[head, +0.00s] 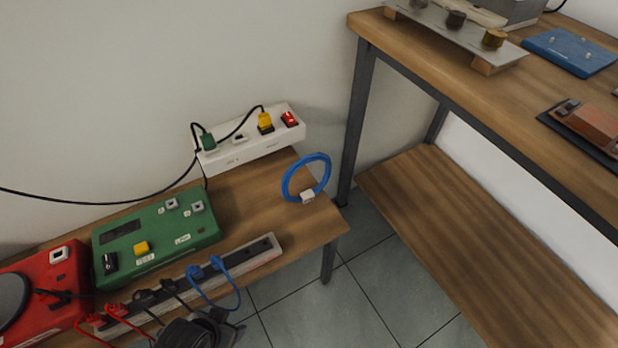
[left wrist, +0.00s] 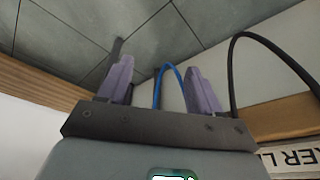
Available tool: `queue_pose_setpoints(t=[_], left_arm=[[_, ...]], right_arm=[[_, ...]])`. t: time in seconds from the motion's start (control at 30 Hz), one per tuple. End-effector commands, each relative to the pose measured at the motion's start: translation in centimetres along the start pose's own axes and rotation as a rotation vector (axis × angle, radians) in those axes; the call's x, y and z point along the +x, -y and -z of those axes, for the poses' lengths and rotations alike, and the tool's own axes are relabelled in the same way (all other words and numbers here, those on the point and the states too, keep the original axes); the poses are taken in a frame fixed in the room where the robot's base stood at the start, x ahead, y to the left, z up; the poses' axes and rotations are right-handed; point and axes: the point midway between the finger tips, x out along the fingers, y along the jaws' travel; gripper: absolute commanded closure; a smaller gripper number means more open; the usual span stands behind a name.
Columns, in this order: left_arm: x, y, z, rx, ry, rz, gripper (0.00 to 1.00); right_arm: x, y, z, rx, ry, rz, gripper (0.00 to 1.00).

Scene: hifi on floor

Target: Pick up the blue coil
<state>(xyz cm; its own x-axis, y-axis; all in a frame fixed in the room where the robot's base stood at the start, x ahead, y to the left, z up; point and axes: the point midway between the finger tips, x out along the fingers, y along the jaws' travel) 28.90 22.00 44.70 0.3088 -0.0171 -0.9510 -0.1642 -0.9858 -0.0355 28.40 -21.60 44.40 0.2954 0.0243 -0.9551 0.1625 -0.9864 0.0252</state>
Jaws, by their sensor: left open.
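The blue coil (head: 289,187) is a ring of thin blue cable with a small white tag at its lower side. It lies near the right end of the low wooden bench in the head view. My left gripper (left wrist: 158,70) shows in the left wrist view with its two purple fingers apart. A thin blue cable arc (left wrist: 170,70) shows between the fingers; I cannot tell whether it is the coil or another blue lead, or how far off it is. The fingers are not clear in the head view. My right gripper is in neither view.
A white socket strip (head: 250,146) with plugs stands behind the coil. A green box (head: 160,245), a red box (head: 40,300) and a grey power strip (head: 240,262) with blue leads are to the left. A taller wooden table (head: 440,72) stands at right.

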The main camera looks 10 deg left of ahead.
Motion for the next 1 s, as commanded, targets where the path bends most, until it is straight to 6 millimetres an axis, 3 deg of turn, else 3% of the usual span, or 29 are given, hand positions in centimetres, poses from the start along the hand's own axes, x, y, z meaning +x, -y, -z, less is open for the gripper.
queue_pose_setpoints(t=[0.2, 0.43, 0.53, 0.8, 0.9, 1.0], left_arm=[[-0.1, 0.1, 0.4, 0.001, -0.008, 0.002, 0.35], [0.1, 0.0, -0.1, 0.001, 0.003, 0.000, 0.35], [0.1, -0.1, -0.1, 0.002, 0.004, -0.001, 0.47], [0.1, -0.1, 0.1, 0.003, 0.001, -0.002, 0.47], [-0.1, -0.5, 0.9, 0.040, -0.020, -0.005, 0.47], [-0.7, -1.5, 3.1, 0.150, -0.079, -0.013, 0.47]], right_arm=[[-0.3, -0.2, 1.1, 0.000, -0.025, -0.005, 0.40], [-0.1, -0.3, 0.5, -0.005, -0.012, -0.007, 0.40], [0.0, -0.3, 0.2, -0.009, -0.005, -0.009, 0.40], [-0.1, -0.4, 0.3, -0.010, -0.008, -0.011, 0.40], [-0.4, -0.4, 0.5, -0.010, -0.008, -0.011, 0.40], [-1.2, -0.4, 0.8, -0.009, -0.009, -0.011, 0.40]])
